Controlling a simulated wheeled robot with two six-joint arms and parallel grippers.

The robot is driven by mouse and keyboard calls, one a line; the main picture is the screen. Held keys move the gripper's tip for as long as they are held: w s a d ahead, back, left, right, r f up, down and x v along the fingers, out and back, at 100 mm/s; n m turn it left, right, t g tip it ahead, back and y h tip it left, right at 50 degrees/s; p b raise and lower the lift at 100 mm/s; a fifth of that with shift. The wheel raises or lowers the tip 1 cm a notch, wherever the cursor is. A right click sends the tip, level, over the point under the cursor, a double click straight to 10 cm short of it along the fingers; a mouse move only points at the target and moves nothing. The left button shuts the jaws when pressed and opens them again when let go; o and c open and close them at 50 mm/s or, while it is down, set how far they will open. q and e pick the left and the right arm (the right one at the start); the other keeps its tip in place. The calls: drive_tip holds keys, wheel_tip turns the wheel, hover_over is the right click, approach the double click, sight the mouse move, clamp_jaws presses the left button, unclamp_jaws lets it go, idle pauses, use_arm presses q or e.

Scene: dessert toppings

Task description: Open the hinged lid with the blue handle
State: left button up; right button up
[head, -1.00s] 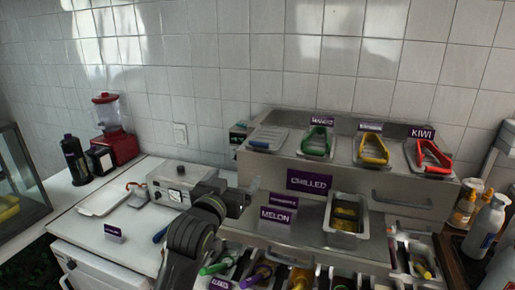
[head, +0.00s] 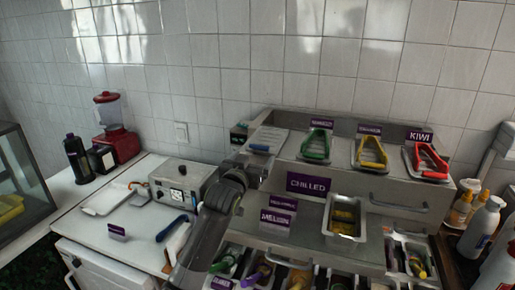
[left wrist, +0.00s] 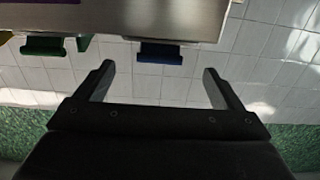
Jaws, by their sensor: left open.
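The lid with the blue handle (head: 258,148) is at the left end of the top of the steel chilled unit. Its grey panel (head: 271,136) lies flat and looks closed. In the left wrist view the blue handle (left wrist: 160,56) sticks out from the steel edge, just beyond and between the fingertips. My left gripper (head: 259,164) is open and empty, just in front of and below that handle. In the left wrist view its two fingers (left wrist: 158,70) are spread to either side of the handle, not closed on it. My right gripper is not in view.
Lids with green (head: 316,145), yellow (head: 371,152) and red (head: 430,162) handles sit to the right. A steel pan (head: 345,218) stands on the lower shelf near purple signs (head: 306,184). A white box appliance (head: 183,182) stands left of my arm.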

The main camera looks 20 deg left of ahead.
sight(259, 149)
use_arm(q)
drive_tip(key=shift+w+d+p, duration=0.1)
drive_tip(key=shift+w+p, duration=0.6)
drive_tip(key=shift+w, duration=1.95)
drive_tip(key=shift+c, duration=0.2)
